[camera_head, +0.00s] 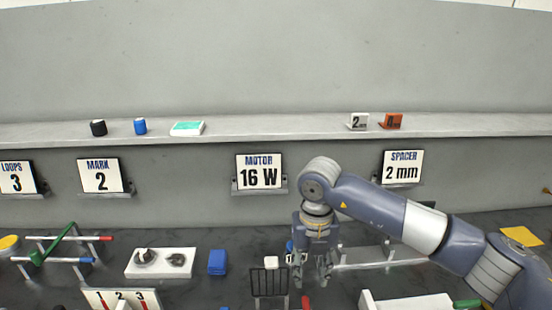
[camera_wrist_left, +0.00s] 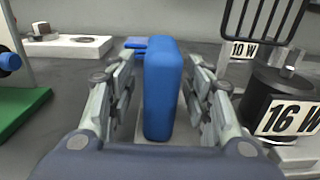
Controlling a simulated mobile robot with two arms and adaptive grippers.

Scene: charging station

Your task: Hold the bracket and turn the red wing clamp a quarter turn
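In the head view a small red piece (camera_head: 305,301) shows at the bottom edge, mostly cut off. It may be the red wing clamp. I cannot tell for sure which thing is the bracket. My right gripper (camera_head: 312,274) points down above the bench, just behind the red piece, with its fingers apart and nothing seen between them. My left gripper (camera_wrist_left: 162,100) shows only in the left wrist view. Its fingers stand on both sides of an upright blue block (camera_wrist_left: 163,90), with narrow gaps visible.
A black wire rack (camera_head: 270,282) stands left of my right gripper. In the wrist view a black motor marked 16 W (camera_wrist_left: 280,100) is close on the right. A white plate with metal parts (camera_head: 160,263) and a blue block (camera_head: 217,262) lie on the bench.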

